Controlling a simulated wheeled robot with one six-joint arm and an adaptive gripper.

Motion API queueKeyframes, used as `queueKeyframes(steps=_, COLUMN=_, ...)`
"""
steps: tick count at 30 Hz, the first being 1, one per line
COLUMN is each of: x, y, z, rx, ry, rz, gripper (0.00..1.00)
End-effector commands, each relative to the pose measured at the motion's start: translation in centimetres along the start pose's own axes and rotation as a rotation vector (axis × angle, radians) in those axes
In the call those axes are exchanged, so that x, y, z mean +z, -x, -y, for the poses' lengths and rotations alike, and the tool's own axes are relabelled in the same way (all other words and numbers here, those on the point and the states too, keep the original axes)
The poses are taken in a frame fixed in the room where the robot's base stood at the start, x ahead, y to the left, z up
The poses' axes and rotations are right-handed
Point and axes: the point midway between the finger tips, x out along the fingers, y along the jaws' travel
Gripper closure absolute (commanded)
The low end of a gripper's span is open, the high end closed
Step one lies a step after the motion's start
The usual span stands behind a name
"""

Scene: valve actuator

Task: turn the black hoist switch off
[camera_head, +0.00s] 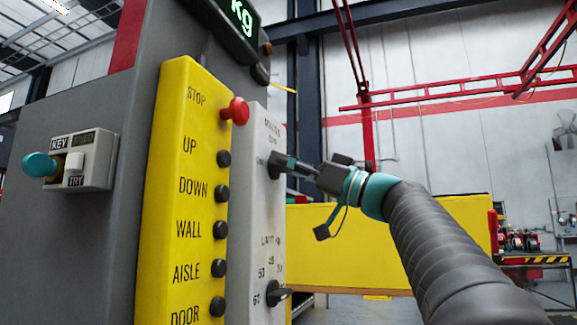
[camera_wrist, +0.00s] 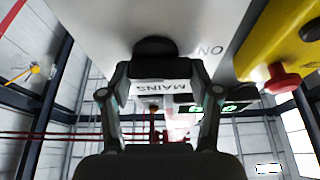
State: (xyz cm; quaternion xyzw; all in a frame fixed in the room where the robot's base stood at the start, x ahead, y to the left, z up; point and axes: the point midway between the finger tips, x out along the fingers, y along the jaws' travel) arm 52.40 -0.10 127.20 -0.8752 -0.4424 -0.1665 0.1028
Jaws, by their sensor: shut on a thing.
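The black switch knob (camera_head: 273,166) sits under the label MAINS on the narrow light-grey panel (camera_head: 255,205). My gripper (camera_head: 285,165) reaches it from the right, its fingers closed around the knob. In the wrist view the round black knob (camera_wrist: 155,48) shows between and just beyond the two fingertips of my gripper (camera_wrist: 160,78). The word ON is printed beside the knob, and MAINS shows upside down between the fingers. The fingers hide part of the knob, so which mark it points to cannot be told.
A second black knob (camera_head: 277,293) with a number scale is lower on the same panel. Left of it is a yellow panel (camera_head: 180,210) with a red STOP button (camera_head: 236,111) and several black buttons. A key box (camera_head: 85,160) is further left.

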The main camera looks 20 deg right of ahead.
Motion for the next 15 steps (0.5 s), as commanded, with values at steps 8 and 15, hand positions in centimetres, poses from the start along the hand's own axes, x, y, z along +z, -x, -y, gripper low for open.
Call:
queueKeyframes(steps=8, x=-0.03, y=-0.01, z=0.07, rx=0.061, ry=-0.146, rz=0.000, gripper=0.72)
queueKeyframes(steps=15, x=-0.22, y=-0.10, z=0.03, rx=0.145, ry=-0.350, rz=0.000, gripper=0.72)
